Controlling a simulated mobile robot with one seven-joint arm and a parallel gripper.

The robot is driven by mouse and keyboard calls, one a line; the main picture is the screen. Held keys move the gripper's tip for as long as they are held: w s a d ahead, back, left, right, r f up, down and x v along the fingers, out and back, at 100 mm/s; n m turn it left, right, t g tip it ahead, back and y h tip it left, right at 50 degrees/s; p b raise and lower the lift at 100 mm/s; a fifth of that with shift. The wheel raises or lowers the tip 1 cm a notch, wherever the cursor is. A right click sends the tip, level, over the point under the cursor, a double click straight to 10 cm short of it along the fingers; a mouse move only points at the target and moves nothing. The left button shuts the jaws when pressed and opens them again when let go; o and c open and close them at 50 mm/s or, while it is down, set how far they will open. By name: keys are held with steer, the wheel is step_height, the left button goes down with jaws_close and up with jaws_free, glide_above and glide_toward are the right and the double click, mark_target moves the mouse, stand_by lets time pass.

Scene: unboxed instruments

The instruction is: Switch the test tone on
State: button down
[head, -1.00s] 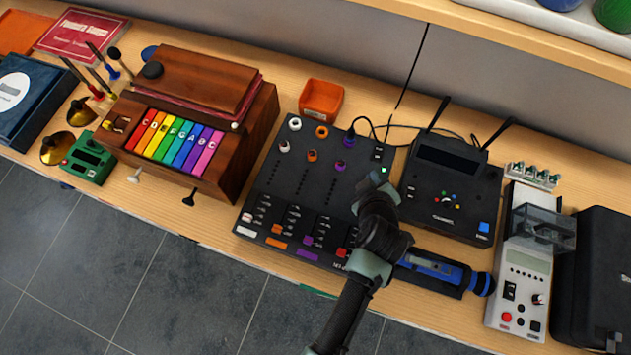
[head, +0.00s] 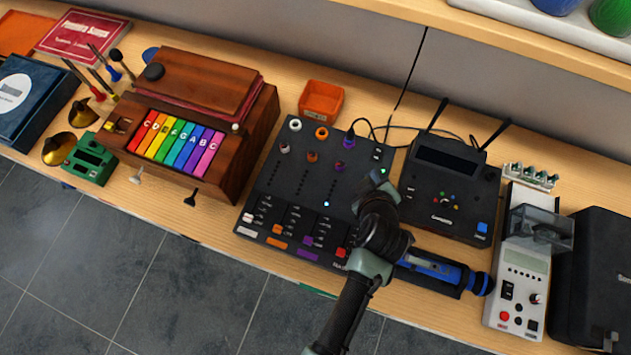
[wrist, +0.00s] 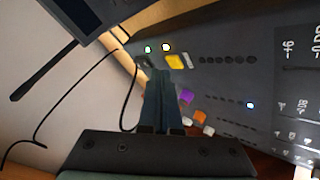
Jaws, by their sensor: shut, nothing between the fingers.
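A black mixer (head: 300,185) with knobs, faders and coloured buttons lies mid-bench. My gripper (head: 377,178) is shut and empty over its upper right part. In the wrist view the closed fingers (wrist: 162,85) reach toward a yellow switch (wrist: 176,61) on the mixer panel; I cannot tell whether they touch it. A green light (wrist: 148,49) and a whitish light (wrist: 166,47) glow beside the switch. A bluish-white light (wrist: 250,105) is lit farther along the panel, and this lit dot (head: 326,203) also shows in the head view. My arm hides the mixer's right side.
A wooden box with rainbow keys (head: 180,143) stands left of the mixer. A black receiver with antennas (head: 448,190), a blue-and-black microphone (head: 440,270) and a white meter (head: 525,270) are on the right. An orange tray (head: 321,98) and cables lie behind.

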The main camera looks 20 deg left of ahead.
step_height(320, 180, up, 6)
steer(key=p, duration=0.5)
stand_by(0.6)
